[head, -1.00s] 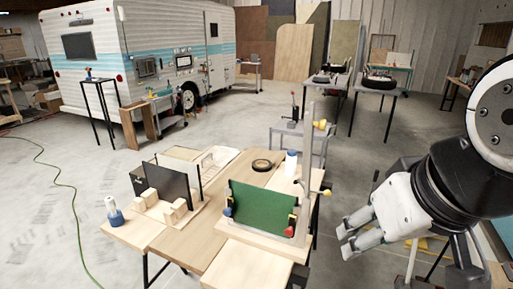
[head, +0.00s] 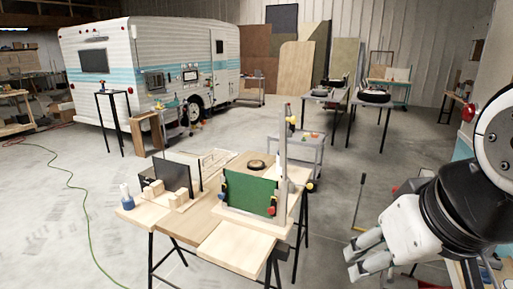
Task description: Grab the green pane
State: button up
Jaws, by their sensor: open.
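The green pane (head: 249,193) stands upright on the wooden work table (head: 230,238), toward its right side. Small clamps with red and blue parts (head: 272,206) sit at its lower right edge, and another clamp sits at its left edge. A tall grey upright bar (head: 283,150) rises at the pane's right end. My gripper (head: 362,258) is open and empty at the lower right, clear of the table and well to the right of the pane.
A dark panel (head: 173,178) stands between wooden blocks (head: 181,196) at the table's left. A blue-based bottle (head: 127,199) and a tape roll (head: 257,165) are also on it. A grey cart (head: 310,146) stands behind. Open floor lies between the table and my gripper.

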aim_at(246, 192)
jog(key=i+l+u, duration=0.4)
jog(key=i, duration=0.2)
jog(key=i+l+u, duration=0.35)
jog(key=i+l, duration=0.25)
jog(key=l, duration=0.25)
jog(key=u, duration=0.05)
